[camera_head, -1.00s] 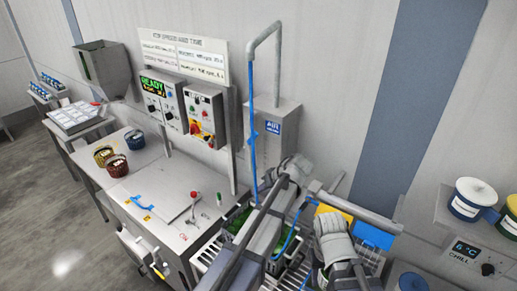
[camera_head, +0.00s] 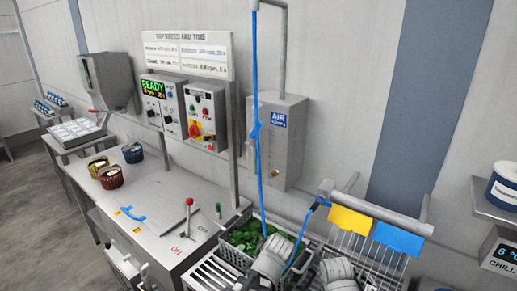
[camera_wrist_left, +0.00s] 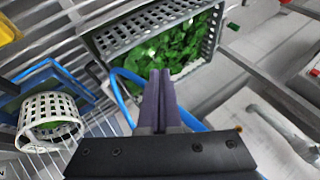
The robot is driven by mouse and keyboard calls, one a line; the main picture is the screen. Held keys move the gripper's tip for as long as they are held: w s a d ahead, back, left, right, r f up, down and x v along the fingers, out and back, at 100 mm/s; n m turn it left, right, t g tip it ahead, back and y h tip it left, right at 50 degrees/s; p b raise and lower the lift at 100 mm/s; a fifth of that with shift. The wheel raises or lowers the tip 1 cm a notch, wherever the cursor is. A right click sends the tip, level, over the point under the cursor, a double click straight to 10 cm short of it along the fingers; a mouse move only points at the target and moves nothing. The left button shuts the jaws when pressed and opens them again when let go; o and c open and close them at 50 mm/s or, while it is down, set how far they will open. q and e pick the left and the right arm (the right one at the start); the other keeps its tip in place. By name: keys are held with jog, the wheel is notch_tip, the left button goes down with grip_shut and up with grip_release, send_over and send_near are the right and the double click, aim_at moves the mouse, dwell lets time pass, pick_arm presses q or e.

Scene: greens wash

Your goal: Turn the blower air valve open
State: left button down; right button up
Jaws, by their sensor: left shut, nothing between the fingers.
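The grey air box (camera_head: 280,140) with a blue AIR label is on the wall, with a pipe rising from it. A small blue piece (camera_head: 256,131) at its left edge may be the valve handle; the blue hose (camera_head: 259,60) crosses it, so its setting is unclear. In the left wrist view my left gripper (camera_wrist_left: 160,72) is shut and empty, with the blue hose (camera_wrist_left: 122,92) passing by it. In the head view two pale ribbed shapes at the bottom look like my wrists; their fingertips cannot be made out. The left one is below the air box, apart from it.
A grey crate (camera_wrist_left: 108,44) of greens is beyond my left fingers. A white perforated basket (camera_wrist_left: 48,128) is at left. In the head view a wire rack with yellow (camera_head: 349,222) and blue (camera_head: 398,240) cards is right. A control panel (camera_head: 204,117) hangs left.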

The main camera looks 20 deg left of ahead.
aim_at(253, 134)
pick_arm(q)
jog(key=w+a+r+m+t+y+p, duration=0.1)
jog(key=w+a+r+m+t, duration=0.3)
jog(key=r, duration=0.3)
jog(key=w+a+r+m+t+p, duration=0.1)
jog(key=w+a+r+m+t, duration=0.1)
jog(key=w+a+r+t, duration=0.35)
notch_tip(253, 134, up, 13)
jog(key=w+d+m+t+h+p, duration=0.25)
jog(key=m+h, duration=0.45)
jog(key=m, duration=0.7)
jog(key=w+a+r+p, duration=0.2)
jog(key=w+r+p, duration=0.1)
jog(key=w, duration=0.8)
jog(key=shift+a+r+t+p, duration=0.2)
jog(key=shift+a+t+p, duration=0.1)
jog(key=shift+a+p, duration=0.15)
jog(key=shift+w+d, duration=0.1)
jog(key=shift+w, duration=0.05)
